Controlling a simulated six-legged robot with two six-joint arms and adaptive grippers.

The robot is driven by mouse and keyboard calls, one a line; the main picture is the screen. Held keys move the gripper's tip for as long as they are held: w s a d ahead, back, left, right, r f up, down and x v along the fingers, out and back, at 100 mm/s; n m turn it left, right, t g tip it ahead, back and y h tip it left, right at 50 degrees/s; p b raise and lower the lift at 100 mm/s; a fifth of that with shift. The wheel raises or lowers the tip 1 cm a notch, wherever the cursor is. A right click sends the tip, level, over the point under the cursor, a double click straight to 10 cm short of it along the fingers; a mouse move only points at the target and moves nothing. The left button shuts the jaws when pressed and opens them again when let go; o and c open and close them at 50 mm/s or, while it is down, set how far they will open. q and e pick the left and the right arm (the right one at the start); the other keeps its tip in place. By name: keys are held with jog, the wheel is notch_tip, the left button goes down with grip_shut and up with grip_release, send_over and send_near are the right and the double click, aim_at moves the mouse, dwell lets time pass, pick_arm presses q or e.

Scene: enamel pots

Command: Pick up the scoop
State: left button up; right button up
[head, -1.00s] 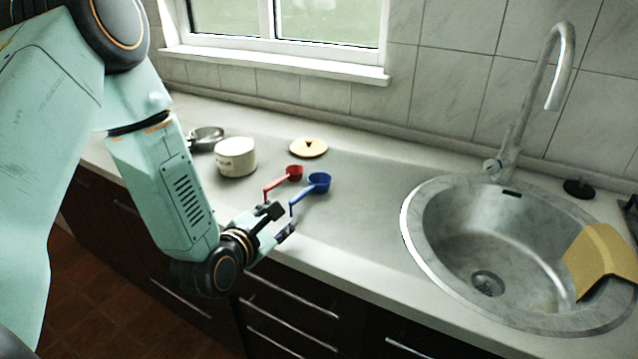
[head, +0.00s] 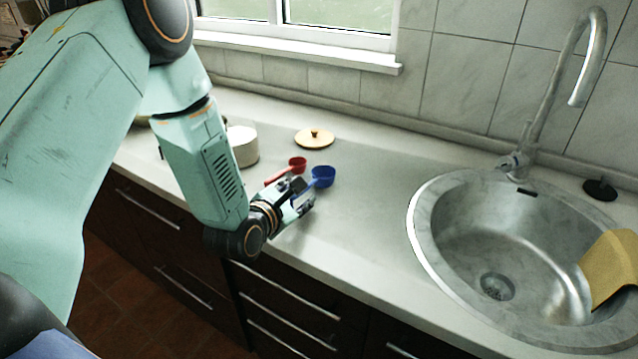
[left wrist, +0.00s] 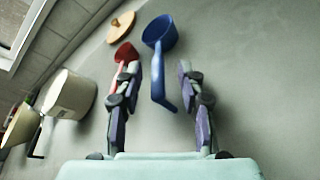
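Two scoops lie on the counter. The blue scoop (head: 323,177) has its bowl beyond my left gripper (head: 301,197), and the red scoop (head: 297,164) lies just left of it. In the left wrist view, the blue scoop's handle (left wrist: 158,80) points back between the two open fingers of my left gripper (left wrist: 160,105). Nothing is visibly clamped. The red scoop (left wrist: 125,54) is behind the left finger, which hides most of its handle. My right gripper is not in view.
A cream pot (head: 243,146) stands left of the scoops, partly behind my arm. A round wooden lid (head: 314,138) lies behind them. The sink (head: 420,225) with a yellow cloth-like piece (head: 612,265) is at right. Counter between scoops and sink is clear.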

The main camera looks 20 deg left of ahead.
aim_at(311, 186)
pick_arm(q)
jog(key=shift+w+f, duration=0.3)
jog(key=shift+w, duration=0.3)
jog(key=shift+w+a+f, duration=0.3)
jog(key=shift+w+a, duration=0.1)
jog(key=shift+w, duration=0.15)
jog(key=shift+d+r, duration=0.2)
jog(key=shift+d, duration=0.1)
jog(key=shift+c, duration=1.1)
jog(key=shift+a+f, duration=0.15)
jog(key=shift+a, duration=0.05)
grip_shut()
jog(key=shift+d, duration=0.1)
